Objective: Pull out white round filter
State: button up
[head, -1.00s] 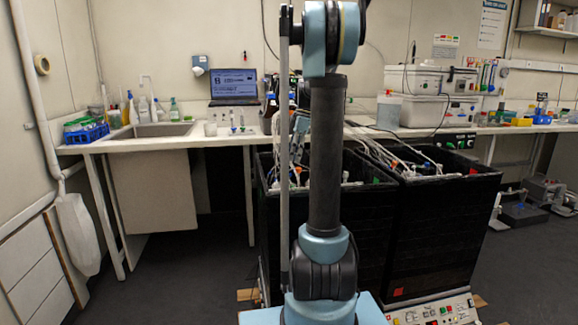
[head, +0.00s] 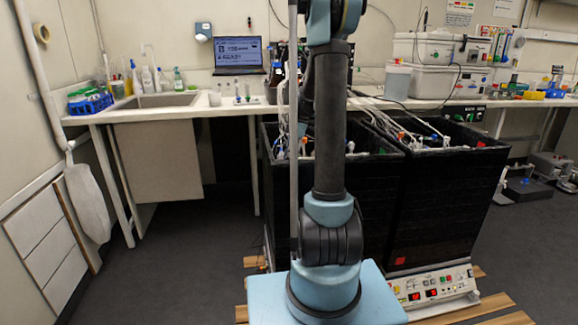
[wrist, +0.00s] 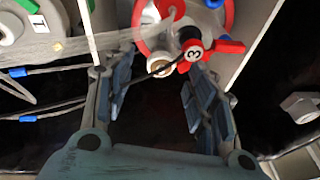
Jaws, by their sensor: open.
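My gripper (wrist: 163,72) is open in the wrist view, its two blue-padded fingers apart with nothing held between them. In the head view my arm hides the gripper, and no filter can be made out.
Two black shaker boxes (head: 445,205) with tubes stand side by side; pale walls flank the vessel. Another vessel top with a tag marked 1 (wrist: 34,15) is at upper left. A bench with sink (head: 160,101) and laptop (head: 239,56) is behind. Floor at left is clear.

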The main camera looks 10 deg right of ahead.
jog(key=shift+x, duration=1.4)
jog(key=c, duration=1.2)
jog(key=shift+r, duration=1.3)
grip_shut()
jog(key=shift+r, duration=1.45)
